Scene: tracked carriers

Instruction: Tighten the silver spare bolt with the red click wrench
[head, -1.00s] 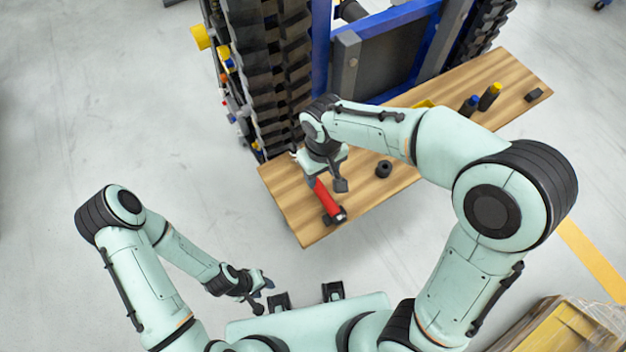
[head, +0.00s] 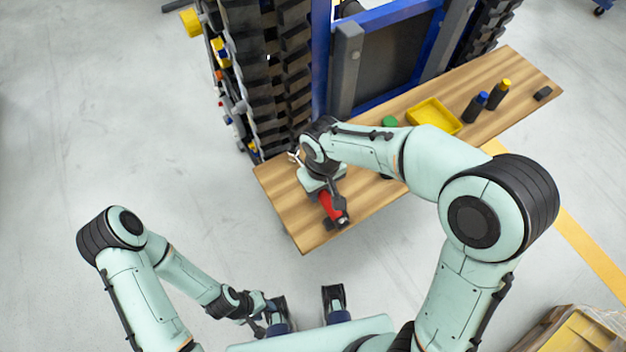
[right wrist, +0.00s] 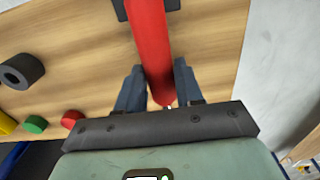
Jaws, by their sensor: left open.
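The red click wrench (head: 329,205) lies near the front left corner of the wooden worktop, its dark head toward the front edge. My right gripper (head: 325,188) is down over its rear end. In the right wrist view the red handle (right wrist: 149,35) runs between the two fingers of my right gripper (right wrist: 158,72), close to both. I cannot tell whether the fingers press on it. My left gripper (head: 268,308) is open and empty, low in front of my body, away from the worktop. I cannot make out the silver spare bolt in either view.
The wooden worktop (head: 283,200) carries a yellow tray (head: 434,116), a green piece (head: 390,121) and two dark bottles with blue and yellow caps. A black ring (right wrist: 22,70) and a red knob (right wrist: 72,118) show in the wrist view. A blue-framed rack stands behind.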

